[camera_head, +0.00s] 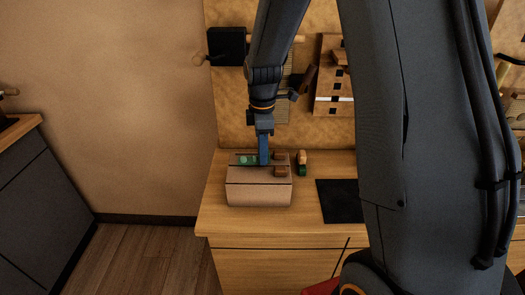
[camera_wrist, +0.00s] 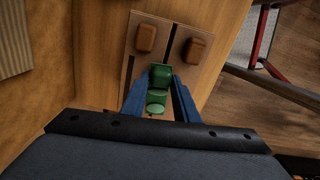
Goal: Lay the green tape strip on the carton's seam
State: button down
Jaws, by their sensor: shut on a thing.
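The brown carton (camera_head: 258,193) stands on the wooden worktop, and its top also shows in the wrist view (camera_wrist: 190,80). A dark line, apparently the seam, runs along the top between two brown blocks. The green tape strip (camera_head: 247,160) is at the carton's top, left of my gripper (camera_head: 264,163). In the wrist view, its green raised part (camera_wrist: 160,76) is between my blue fingers (camera_wrist: 159,88), which are shut on it. Lighter green rounded patches (camera_wrist: 156,101) show nearer the wrist. I cannot tell whether the strip touches the carton.
Two brown blocks (camera_wrist: 145,38) (camera_wrist: 194,49) sit on the carton top. A small brown-and-green object (camera_head: 302,163) stands on the worktop (camera_head: 230,225) right of the carton. A black mat (camera_head: 338,202) lies farther right. A tool board rises behind.

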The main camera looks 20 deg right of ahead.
jog(key=shift+f, duration=0.45)
dwell(0.4)
jog(key=c, duration=1.3)
grip_release()
jog(key=shift+r+b, duration=0.95)
jog(key=shift+r, duration=2.95)
